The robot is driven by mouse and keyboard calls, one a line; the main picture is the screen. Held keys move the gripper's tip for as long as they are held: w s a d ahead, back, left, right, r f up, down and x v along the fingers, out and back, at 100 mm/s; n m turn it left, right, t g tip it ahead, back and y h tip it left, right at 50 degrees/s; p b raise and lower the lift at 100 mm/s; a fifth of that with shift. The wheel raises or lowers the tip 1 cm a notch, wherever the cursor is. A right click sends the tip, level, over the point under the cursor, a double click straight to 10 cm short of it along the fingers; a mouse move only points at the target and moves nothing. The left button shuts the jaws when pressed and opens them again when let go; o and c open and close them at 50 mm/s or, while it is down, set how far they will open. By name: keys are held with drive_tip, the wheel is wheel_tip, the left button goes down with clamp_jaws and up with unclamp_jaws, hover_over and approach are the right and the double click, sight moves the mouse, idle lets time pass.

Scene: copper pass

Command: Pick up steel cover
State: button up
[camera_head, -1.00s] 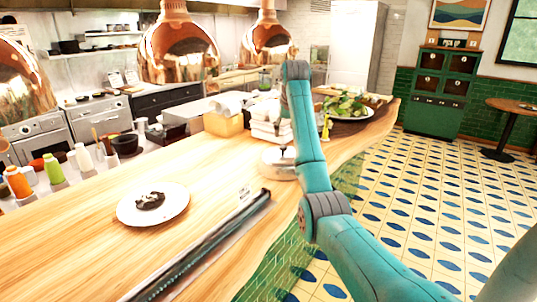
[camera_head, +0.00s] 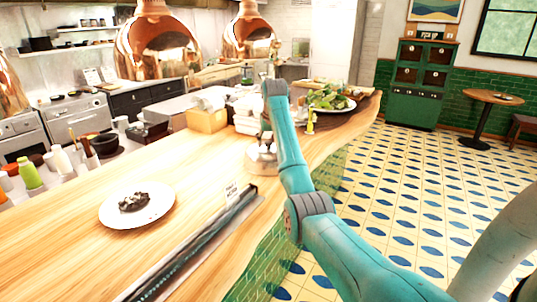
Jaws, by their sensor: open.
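The steel cover (camera_head: 257,164) is a shiny metal dome on the wooden counter (camera_head: 190,165), near its right edge. My teal forearm hides its right side. My gripper (camera_head: 266,146) shows only in small part at the left edge of my forearm, just above the cover. It is open. The fingertips are too small and too covered to tell whether they touch the cover.
A white plate (camera_head: 160,211) with dark food lies at the front left. A long dark rail (camera_head: 205,240) runs along the counter. Behind the cover are a yellow box (camera_head: 206,121) and a salad plate (camera_head: 345,106). Copper lamps (camera_head: 158,48) hang above.

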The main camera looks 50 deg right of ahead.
drive_tip(key=shift+w+d+f, duration=0.15)
drive_tip(key=shift+w+f, duration=0.05)
drive_tip(key=shift+f, duration=0.4)
clamp_jaws()
